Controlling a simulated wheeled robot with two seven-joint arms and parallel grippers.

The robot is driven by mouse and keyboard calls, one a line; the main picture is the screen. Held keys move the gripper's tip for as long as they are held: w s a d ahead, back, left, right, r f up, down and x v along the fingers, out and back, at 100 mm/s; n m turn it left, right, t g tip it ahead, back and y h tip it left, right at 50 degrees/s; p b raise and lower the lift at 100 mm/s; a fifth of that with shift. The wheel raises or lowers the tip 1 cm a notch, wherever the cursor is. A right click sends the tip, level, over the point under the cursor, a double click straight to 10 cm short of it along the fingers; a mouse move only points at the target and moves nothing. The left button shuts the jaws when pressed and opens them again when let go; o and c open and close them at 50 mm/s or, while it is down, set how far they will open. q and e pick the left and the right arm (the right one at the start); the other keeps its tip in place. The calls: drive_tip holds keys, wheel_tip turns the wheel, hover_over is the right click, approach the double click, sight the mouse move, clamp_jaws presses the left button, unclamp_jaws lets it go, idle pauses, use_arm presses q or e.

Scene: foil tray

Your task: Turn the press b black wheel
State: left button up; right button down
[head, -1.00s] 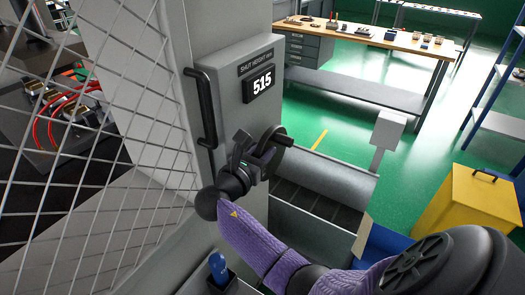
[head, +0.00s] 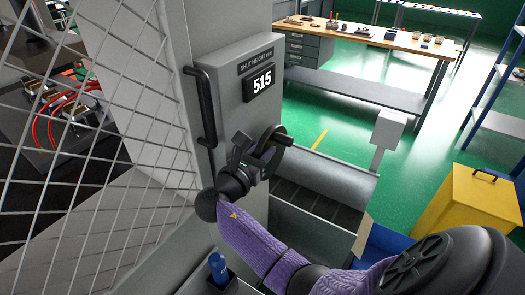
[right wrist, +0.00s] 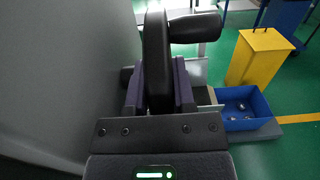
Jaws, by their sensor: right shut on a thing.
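The black wheel (head: 274,146) is on the side of the grey press box, below the display that reads 515 (head: 262,83). Its crank handle (head: 284,140) sticks out to the right. My right gripper (head: 256,158) is shut on the wheel's rim. In the right wrist view the wheel (right wrist: 157,50) shows edge-on, with one finger of my right gripper (right wrist: 158,95) on each side of it. The handle (right wrist: 195,27) is above and right of the fingers there. Much of the wheel is hidden behind the gripper. My left gripper is not in view.
A black bar handle (head: 204,108) stands left of the display. A wire mesh guard (head: 100,150) fills the left side. A blue bottle (head: 217,266) sits in a holder at the bottom. A yellow bin (head: 468,215) and blue tray (right wrist: 243,108) stand on the green floor.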

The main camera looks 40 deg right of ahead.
drive_tip(key=shift+a+f+h+b, duration=0.15)
drive_tip(key=shift+f+h+b, duration=0.25)
drive_tip(key=shift+h+b, duration=0.15)
drive_tip(key=h+b, duration=0.1)
drive_tip(key=b, duration=0.1)
drive_tip(key=f+t+h+b, duration=0.1)
drive_tip(key=h+b, duration=0.2)
drive_tip(key=b, duration=0.1)
drive_tip(key=shift+s+a+f+t, duration=0.1)
drive_tip(key=shift+a+f+t, duration=0.2)
drive_tip(key=shift+f, duration=0.1)
drive_tip(key=shift+h+b, duration=0.45)
drive_tip(key=shift+b, duration=0.05)
drive_tip(key=shift+h, duration=0.3)
drive_tip(key=shift+c, duration=2.2)
unclamp_jaws()
